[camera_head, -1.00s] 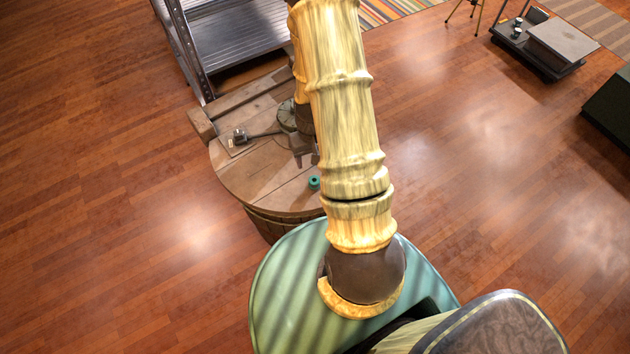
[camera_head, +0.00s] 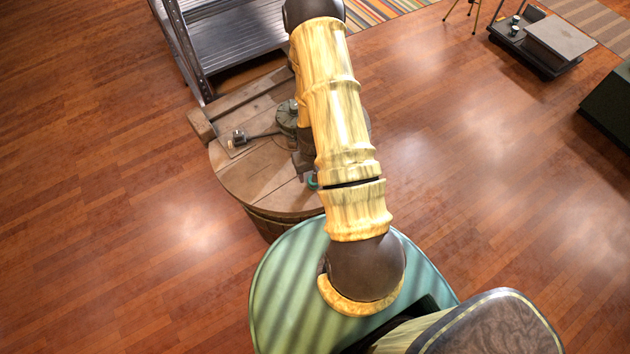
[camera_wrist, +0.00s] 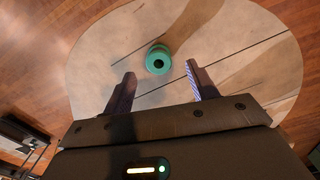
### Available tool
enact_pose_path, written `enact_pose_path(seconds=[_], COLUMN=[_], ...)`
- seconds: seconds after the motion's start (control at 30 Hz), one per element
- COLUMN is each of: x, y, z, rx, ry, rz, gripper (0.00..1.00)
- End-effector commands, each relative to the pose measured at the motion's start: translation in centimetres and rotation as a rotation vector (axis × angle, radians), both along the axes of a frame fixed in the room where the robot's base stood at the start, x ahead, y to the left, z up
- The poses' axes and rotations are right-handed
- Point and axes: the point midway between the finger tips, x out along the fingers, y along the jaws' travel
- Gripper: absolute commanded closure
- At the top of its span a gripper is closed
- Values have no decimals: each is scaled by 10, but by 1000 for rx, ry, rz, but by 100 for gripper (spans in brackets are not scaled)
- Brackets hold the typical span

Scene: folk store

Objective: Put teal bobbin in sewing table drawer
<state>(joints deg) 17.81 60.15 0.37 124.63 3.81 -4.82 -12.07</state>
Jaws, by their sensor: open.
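The teal bobbin (camera_wrist: 158,60) stands on the round wooden tabletop (camera_wrist: 105,50). In the wrist view it lies just beyond the fingertips, roughly centred between them. In the head view only a sliver of the bobbin (camera_head: 312,182) shows beside my arm. My gripper (camera_wrist: 158,72) is open and empty, with its two fingers spread apart on either side of the bobbin's line. In the head view my arm mostly hides the gripper. The sewing table drawer cannot be made out in either view.
A metal fixture (camera_head: 240,137) with a lever and a round part (camera_head: 287,115) stand on the round top (camera_head: 250,180). A metal shelf (camera_head: 235,45) stands behind it. Wooden floor (camera_head: 110,200) is open to the left and right. A low trolley (camera_head: 545,45) is far right.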

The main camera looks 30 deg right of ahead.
Motion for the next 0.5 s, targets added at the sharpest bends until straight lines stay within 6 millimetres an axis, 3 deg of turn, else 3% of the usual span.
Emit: enact_pose_path(seconds=[0.23,0.5], x=[0,2], y=[-1,-3], z=[-10,-40], rx=[0,0], ry=[2,3], rz=[-2,-2], gripper=[42,42])
